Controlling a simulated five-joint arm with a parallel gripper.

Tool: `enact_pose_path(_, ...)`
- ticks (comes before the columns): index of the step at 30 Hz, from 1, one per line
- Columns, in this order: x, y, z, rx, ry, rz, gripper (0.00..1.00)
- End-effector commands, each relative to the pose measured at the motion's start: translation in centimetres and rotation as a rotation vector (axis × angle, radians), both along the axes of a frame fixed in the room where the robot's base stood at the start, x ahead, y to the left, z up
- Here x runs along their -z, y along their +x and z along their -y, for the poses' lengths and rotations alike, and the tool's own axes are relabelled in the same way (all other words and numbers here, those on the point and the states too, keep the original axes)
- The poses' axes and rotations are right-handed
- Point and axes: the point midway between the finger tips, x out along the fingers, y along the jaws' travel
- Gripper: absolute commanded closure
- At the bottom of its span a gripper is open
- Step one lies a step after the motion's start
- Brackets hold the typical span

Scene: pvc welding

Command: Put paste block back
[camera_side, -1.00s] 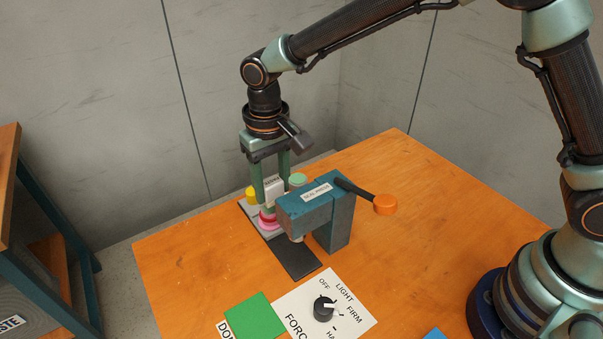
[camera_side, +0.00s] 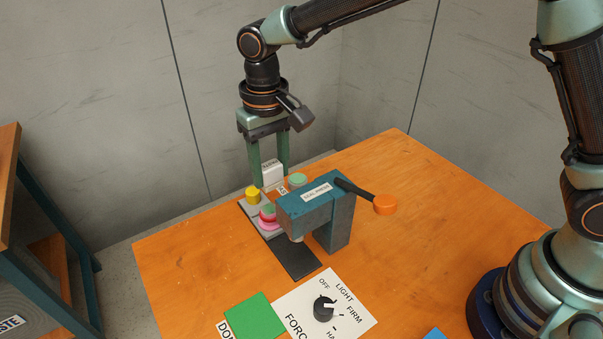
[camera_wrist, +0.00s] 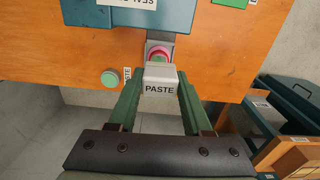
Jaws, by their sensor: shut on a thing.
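The paste block (camera_side: 271,173) is a small white block labelled PASTE. It also shows in the wrist view (camera_wrist: 159,86), between my fingers. My gripper (camera_side: 271,180) is shut on the block and holds it above the back of the grey base strip, behind the seal press.
The blue seal press (camera_side: 312,203) with an orange-knobbed lever (camera_side: 385,204) stands beside the strip. A yellow cylinder (camera_side: 252,194) and a green button (camera_side: 298,180) are close to my fingers. A force dial (camera_side: 324,308) and green square (camera_side: 254,316) lie at the front. The table's right side is clear.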

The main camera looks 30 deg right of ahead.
Motion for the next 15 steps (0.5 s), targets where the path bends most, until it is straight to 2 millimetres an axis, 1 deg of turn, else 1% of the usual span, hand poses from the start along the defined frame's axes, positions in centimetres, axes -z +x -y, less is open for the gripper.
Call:
enact_pose_path(2, -0.3, -0.1, -0.5, -0.002, 0.001, 0.001, 0.95)
enact_pose_path(4, -0.9, -0.3, -1.7, 0.000, 0.001, 0.002, 0.95)
enact_pose_path(9, -3.7, -1.7, -6.3, 0.007, 0.003, 0.004, 0.95)
enact_pose_path(12, -5.2, -2.9, -8.7, 0.015, 0.003, 0.003, 0.95)
enact_pose_path(15, -6.2, -3.8, -10.2, 0.022, 0.001, 0.001, 0.95)
